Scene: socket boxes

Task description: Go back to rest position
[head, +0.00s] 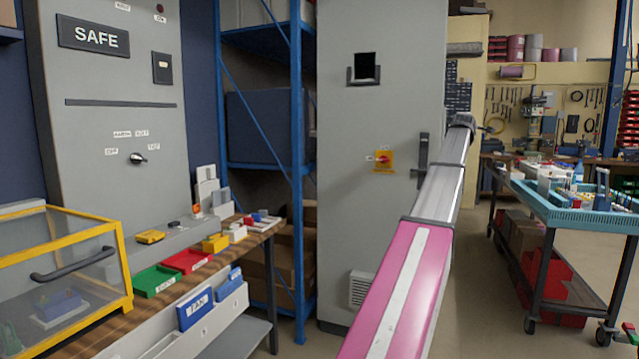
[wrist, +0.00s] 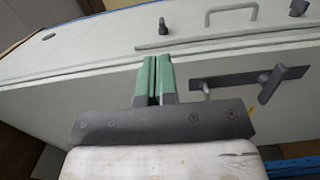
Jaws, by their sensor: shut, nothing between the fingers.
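My gripper (wrist: 156,62) shows in the wrist view with its two green fingers together and nothing between them. Beyond it is a pale grey cabinet face with a dark lever handle (wrist: 271,84) to the right of the fingers. The fingers look apart from the handle, but the exact gap is hard to judge. In the head view my pink and silver arm stretches up and away in front of the tall grey cabinet (head: 365,220). My fingers cannot be made out there.
A workbench (head: 262,232) at left carries a green tray (head: 160,281), a red tray (head: 188,261) and a yellow-framed clear box (head: 125,265). A blue shelf rack (head: 298,200) stands behind. A blue-topped cart (head: 560,215) is at right. Floor between my arm and the cart looks clear.

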